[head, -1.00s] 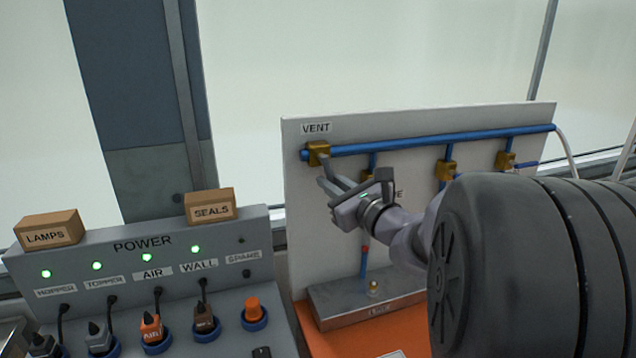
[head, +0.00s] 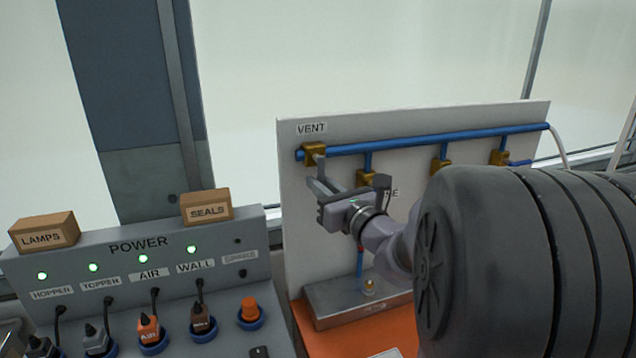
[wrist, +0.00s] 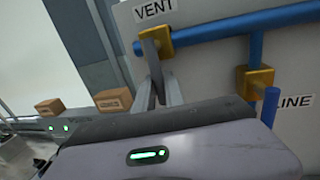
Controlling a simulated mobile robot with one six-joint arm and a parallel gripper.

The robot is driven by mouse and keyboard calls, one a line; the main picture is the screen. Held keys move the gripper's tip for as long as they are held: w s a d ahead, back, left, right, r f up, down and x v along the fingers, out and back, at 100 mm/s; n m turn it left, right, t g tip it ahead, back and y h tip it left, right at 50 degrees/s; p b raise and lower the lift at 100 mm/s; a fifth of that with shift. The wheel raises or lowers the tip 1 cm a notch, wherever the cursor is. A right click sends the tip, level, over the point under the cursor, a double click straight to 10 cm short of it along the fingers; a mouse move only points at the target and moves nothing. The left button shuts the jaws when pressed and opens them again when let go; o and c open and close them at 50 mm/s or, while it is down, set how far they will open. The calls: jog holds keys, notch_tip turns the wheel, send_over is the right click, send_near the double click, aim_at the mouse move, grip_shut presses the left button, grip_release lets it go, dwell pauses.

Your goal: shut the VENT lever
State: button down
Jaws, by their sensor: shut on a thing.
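The VENT valve (head: 313,154) is a brass block at the left end of the blue pipe, under the VENT label (head: 311,128). Its grey lever (head: 320,167) hangs down from the block, and it also shows in the wrist view (wrist: 152,62). My gripper (head: 321,184) is at the lever's lower part, in front of the white panel, with its fingers shut on the lever. In the wrist view the lever runs down between the two fingers (wrist: 160,96). The lever's lower end is hidden behind the gripper body.
More brass valves (head: 440,167) sit along the blue pipe (head: 430,138) to the right. My arm covers much of the panel's lower right. A grey power console (head: 140,262) with plugs and cords stands left, with LAMPS (head: 43,231) and SEALS (head: 207,206) boxes on top.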

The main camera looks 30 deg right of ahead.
jog(key=c, duration=1.4)
grip_release()
jog(key=shift+c, duration=0.2)
jog(key=s+a+f+b, duration=0.1)
jog(key=s+b, duration=0.1)
jog(key=s, duration=1.5)
jog(key=shift+s, duration=0.2)
